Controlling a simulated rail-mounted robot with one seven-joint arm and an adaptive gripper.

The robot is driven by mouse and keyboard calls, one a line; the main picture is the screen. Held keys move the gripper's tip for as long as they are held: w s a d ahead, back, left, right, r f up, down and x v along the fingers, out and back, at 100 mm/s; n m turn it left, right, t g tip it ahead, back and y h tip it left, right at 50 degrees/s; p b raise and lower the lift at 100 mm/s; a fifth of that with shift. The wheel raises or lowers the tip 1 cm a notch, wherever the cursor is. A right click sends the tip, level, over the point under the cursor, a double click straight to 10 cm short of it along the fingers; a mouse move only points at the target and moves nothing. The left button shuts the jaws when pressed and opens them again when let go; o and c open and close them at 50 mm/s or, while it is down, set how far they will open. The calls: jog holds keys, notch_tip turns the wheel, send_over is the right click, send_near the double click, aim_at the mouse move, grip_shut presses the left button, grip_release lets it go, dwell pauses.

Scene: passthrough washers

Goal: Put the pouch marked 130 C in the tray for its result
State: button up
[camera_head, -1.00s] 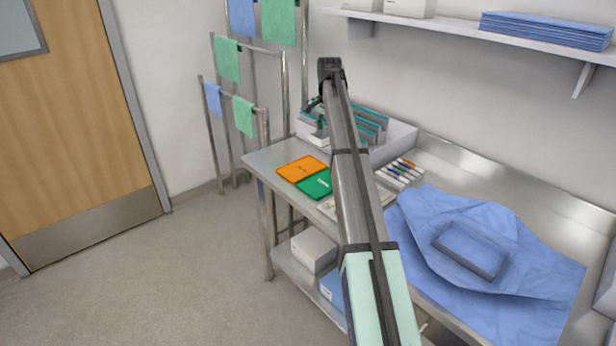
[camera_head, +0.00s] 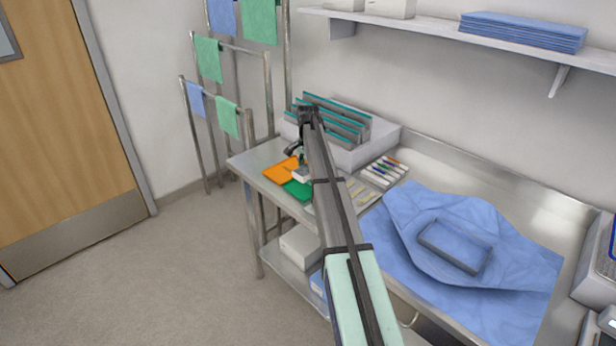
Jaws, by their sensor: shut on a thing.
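My gripper (camera_head: 300,160) is at the far left end of the steel table, shut on a small white pouch (camera_head: 301,174). The pouch is over or on the trays, near where the orange tray (camera_head: 276,172) and the green tray (camera_head: 297,191) meet. Whether it touches either one I cannot tell. Its marking is too small to read. The pouch and my arm hide parts of both trays.
A grey box with upright teal-edged dividers (camera_head: 350,120) stands behind my arm. Coloured pens (camera_head: 382,170) and a pale tray of small items (camera_head: 357,193) lie to the right. A blue wrap (camera_head: 470,215) covers the middle of the table (camera_head: 500,195).

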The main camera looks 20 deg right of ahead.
aim_at(308, 185)
jog(key=shift+f+p, duration=0.6)
jog(key=shift+f, duration=1.8)
jog(key=shift+f, duration=0.1)
jog(key=o, duration=0.8)
notch_tip(308, 185, up, 12)
jog(key=b, duration=0.3)
